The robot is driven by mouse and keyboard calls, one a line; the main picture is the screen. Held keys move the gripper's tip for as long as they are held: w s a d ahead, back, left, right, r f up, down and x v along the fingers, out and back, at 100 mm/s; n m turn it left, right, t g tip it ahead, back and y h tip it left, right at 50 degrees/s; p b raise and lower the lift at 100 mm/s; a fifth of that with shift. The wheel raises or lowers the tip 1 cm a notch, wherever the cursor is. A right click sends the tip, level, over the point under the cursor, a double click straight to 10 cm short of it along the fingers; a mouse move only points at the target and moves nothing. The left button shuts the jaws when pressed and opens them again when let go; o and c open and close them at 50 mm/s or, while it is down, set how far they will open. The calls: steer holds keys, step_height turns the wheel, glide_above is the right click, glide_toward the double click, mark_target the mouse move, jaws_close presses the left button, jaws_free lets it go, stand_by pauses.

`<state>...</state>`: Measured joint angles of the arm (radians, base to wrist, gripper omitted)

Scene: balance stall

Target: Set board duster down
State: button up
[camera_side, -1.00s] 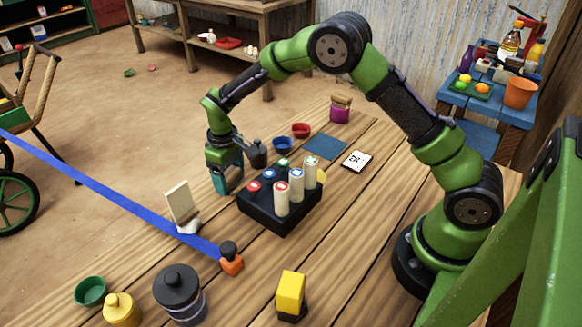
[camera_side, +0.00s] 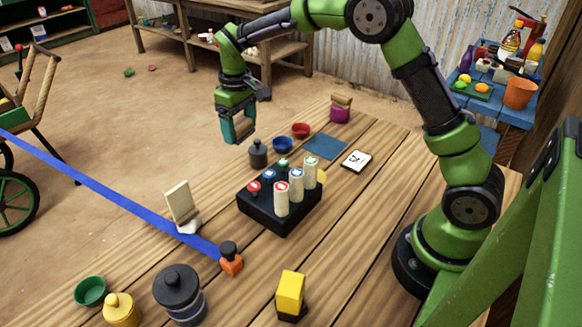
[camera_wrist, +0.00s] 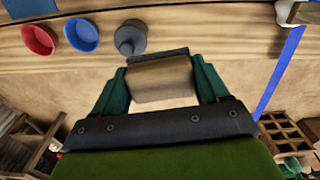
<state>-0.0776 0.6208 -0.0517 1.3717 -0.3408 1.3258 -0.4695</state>
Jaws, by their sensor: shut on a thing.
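The board duster (camera_wrist: 160,80), a tan wooden block with a dark strip along one long side, is between the teal fingers of my gripper (camera_wrist: 160,85) in the wrist view. The fingers are shut on its two ends. There the fingers hide most of the duster.
A black rack (camera_side: 270,213) with several capped cylinders stands mid-table. Near my gripper are a dark grey bottle (camera_side: 258,154), a blue bowl (camera_side: 283,144) and a red bowl (camera_side: 301,130).

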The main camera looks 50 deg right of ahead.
steer(key=s+d+m, duration=0.1)
steer(key=s+d, duration=0.1)
steer(key=d, duration=0.5)
steer(key=s+d+r+m, duration=0.1)
steer(key=s+d, duration=0.2)
steer(key=d, duration=0.3)
steer(key=shift+d+r+m, duration=0.3)
steer(key=shift+d, duration=0.05)
steer(key=shift+m, duration=0.7)
steer(key=s+d, duration=0.9)
steer(key=shift+s+d, duration=0.3)
steer(key=shift+d, duration=0.1)
glide_above(406, 173)
steer(key=w+d, duration=0.1)
steer(key=w, duration=0.1)
steer(key=f, duration=0.3)
steer(key=shift+s+d+f, duration=0.1)
steer(key=shift+d+f, duration=0.05)
steer(key=shift+d, duration=0.05)
steer(key=shift+s+a+f+n, duration=0.85)
steer(key=shift+s+f+n, duration=0.05)
steer(key=shift+s, duration=0.05)
steer(key=shift+n, duration=0.4)
step_height(406, 173, down, 8)
steer(key=shift+w+d, duration=0.1)
steer(key=shift+d, duration=0.05)
